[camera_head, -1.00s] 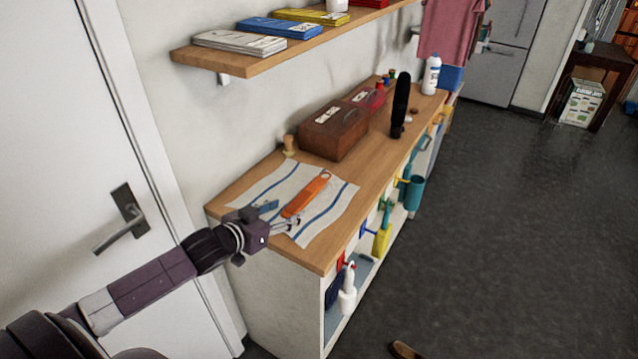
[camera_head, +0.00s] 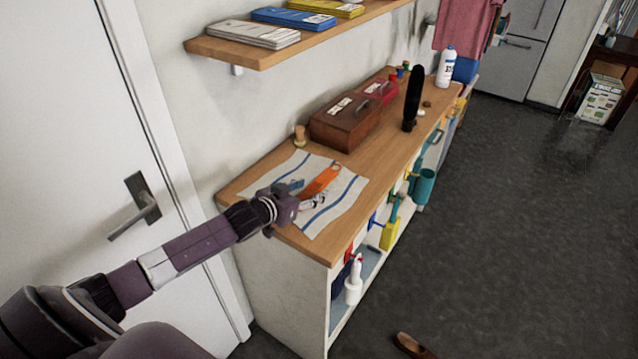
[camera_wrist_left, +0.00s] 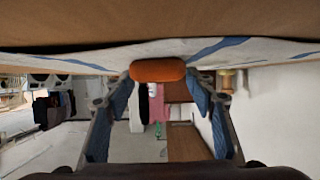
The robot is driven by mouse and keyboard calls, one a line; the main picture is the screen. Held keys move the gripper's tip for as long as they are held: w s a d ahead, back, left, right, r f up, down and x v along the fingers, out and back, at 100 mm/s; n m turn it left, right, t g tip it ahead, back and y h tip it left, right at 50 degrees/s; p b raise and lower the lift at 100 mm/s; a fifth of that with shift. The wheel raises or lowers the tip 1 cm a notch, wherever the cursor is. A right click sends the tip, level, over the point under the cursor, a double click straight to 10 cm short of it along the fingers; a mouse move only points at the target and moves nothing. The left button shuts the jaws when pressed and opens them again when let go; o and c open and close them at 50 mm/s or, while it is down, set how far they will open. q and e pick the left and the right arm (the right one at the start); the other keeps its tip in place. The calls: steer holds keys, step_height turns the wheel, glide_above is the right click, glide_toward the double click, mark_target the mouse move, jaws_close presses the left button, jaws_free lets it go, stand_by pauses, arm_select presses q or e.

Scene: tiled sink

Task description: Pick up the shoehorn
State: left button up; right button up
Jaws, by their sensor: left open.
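The orange shoehorn (camera_head: 323,178) lies on a white cloth with blue stripes (camera_head: 345,197) on the wooden counter top. My left gripper (camera_head: 305,194) is low over the cloth at the near end of the shoehorn, with its fingers open. In the left wrist view, the rounded orange end of the shoehorn (camera_wrist_left: 158,70) shows between the two open fingers (camera_wrist_left: 160,86), with a gap on each side. The near end of the shoehorn is partly hidden by the gripper in the head view. My right gripper is not in view.
A brown wooden box (camera_head: 345,122) and a small wooden knob-like item (camera_head: 300,136) stand behind the cloth. A tall black object (camera_head: 412,98) and a white bottle (camera_head: 446,68) stand farther along. A shelf (camera_head: 240,55) overhangs the counter. The floor at right is mostly clear.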

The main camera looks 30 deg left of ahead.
arm_select(q)
steer(key=shift+w, duration=0.2)
steer(key=shift+c, duration=0.2)
steer(key=c, duration=1.2)
